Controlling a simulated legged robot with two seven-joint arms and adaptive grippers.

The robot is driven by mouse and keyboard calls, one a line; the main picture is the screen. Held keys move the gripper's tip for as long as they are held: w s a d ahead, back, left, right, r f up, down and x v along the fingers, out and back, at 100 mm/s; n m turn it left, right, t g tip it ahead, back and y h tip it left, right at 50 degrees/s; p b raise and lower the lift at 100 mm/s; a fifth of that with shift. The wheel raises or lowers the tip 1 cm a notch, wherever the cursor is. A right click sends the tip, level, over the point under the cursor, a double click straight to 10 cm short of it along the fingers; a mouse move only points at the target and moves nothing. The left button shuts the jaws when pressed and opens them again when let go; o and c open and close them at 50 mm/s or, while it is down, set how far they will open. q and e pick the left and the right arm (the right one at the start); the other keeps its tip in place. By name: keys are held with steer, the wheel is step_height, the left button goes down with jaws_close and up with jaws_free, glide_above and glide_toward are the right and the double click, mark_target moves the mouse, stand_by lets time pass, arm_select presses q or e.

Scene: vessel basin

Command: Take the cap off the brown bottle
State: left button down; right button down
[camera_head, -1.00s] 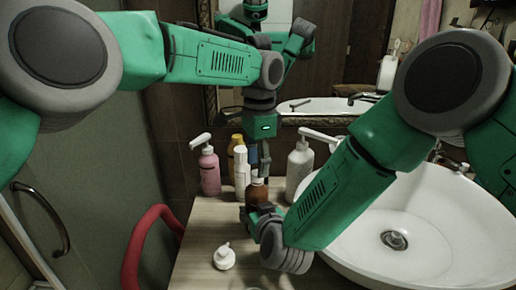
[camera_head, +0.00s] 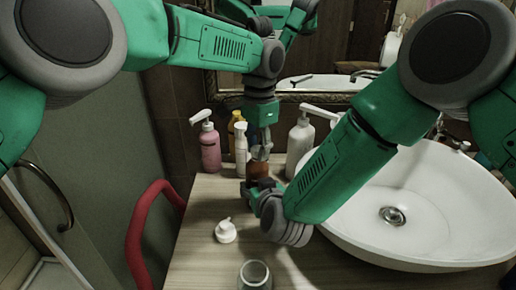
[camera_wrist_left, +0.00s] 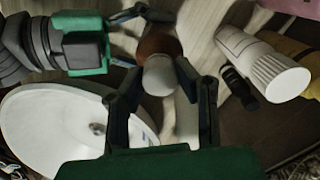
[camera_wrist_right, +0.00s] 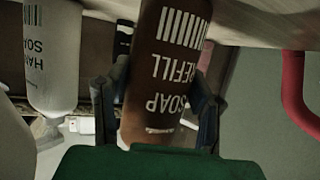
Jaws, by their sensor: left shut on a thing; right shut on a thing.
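The brown bottle (camera_head: 258,171) stands on the wooden counter, partly hidden by my grippers. My right gripper (camera_head: 256,187) is shut around its body; the right wrist view shows the brown bottle (camera_wrist_right: 160,85), with "SOAP REFILL" lettering upside down in that picture, between both fingers (camera_wrist_right: 155,110). My left gripper (camera_head: 261,151) comes down from above and is shut on the pale cap. In the left wrist view the round cap (camera_wrist_left: 160,76) is between the fingers (camera_wrist_left: 160,88), in line with the brown bottle (camera_wrist_left: 158,45). I cannot tell whether a gap separates cap and bottle.
A pink pump bottle (camera_head: 210,148), a white bottle (camera_head: 241,145), a yellow bottle (camera_head: 236,124) and a white soap pump bottle (camera_head: 300,145) stand close behind. A loose white pump (camera_head: 226,232) and an open jar (camera_head: 255,276) are in front. The basin (camera_head: 440,215) is right.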

arm_select(q)
steer(key=n, duration=0.4)
steer(key=shift+w, duration=0.1)
steer(key=shift+s+d+r, duration=0.1)
steer(key=shift+s+r, duration=0.1)
stand_by(0.3)
steer(key=shift+r, duration=0.2)
steer(key=shift+r, duration=0.9)
steer(key=shift+w+r, duration=0.1)
steer(key=shift+r, duration=1.9)
arm_select(e)
steer(key=c, duration=0.6)
jaws_free()
steer(key=shift+c, duration=0.2)
